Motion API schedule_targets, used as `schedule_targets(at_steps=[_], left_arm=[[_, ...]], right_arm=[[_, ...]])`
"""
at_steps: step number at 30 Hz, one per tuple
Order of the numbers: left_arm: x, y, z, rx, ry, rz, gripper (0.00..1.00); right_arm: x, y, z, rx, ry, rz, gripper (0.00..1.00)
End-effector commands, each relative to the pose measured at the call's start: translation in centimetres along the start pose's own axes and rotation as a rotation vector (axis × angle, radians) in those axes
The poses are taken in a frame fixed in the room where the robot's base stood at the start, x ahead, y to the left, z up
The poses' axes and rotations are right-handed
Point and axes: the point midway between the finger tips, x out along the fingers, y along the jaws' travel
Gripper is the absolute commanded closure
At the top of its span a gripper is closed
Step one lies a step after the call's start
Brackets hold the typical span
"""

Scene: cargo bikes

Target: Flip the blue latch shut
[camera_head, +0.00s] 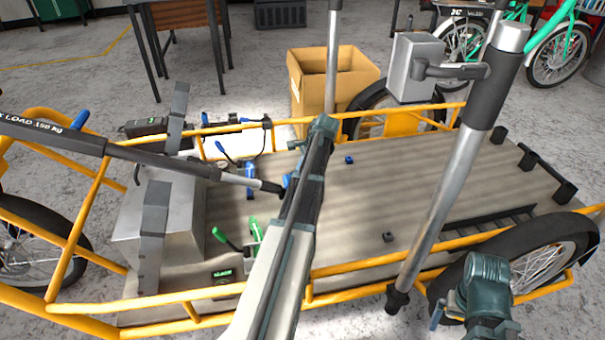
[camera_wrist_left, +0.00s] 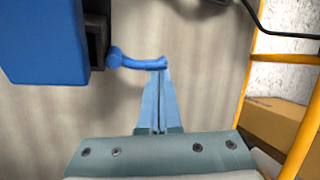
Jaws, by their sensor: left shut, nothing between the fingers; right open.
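The blue latch shows in the left wrist view as a blue lever (camera_wrist_left: 137,63) with a round knob at its left end, beside a dark bracket (camera_wrist_left: 96,42). My left gripper (camera_wrist_left: 162,85) is shut and empty. Its fingertips reach the lever's right end and overlap it in the picture; I cannot tell whether they press on it. In the head view a blue part (camera_head: 287,181) shows beside my left arm, which hides most of that spot. My right gripper (camera_head: 482,312) is open and empty at the lower right, near the bike's rear wheel, partly cut off.
A big blue block (camera_wrist_left: 42,40) stands left of the lever. The cargo bike's grey deck (camera_head: 385,185) is mostly clear, with a yellow rail (camera_head: 360,267) around it. Green levers (camera_head: 252,232) stand nearby. A cardboard box (camera_head: 345,75) stands behind the bike.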

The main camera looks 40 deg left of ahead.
Motion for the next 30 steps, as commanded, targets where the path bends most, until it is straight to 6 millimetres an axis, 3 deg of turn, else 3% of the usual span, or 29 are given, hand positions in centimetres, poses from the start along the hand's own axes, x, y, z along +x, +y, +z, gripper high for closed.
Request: schedule_targets(at_steps=[8, 16, 30], left_arm=[[-0.4, -0.6, 1.3, -0.253, -0.047, -0.054, 1.00], [-0.3, -0.8, 2.7, -0.254, -0.049, -0.054, 1.00], [-1.0, -0.5, 4.9, -0.509, -0.095, -0.106, 1.00]], right_arm=[[-0.2, 0.0, 0.0, 0.000, 0.000, 0.000, 0.00], [-0.6, 0.1, 0.0, 0.000, 0.000, 0.000, 0.00], [-1.0, 0.1, 0.1, 0.000, -0.001, 0.000, 0.00]])
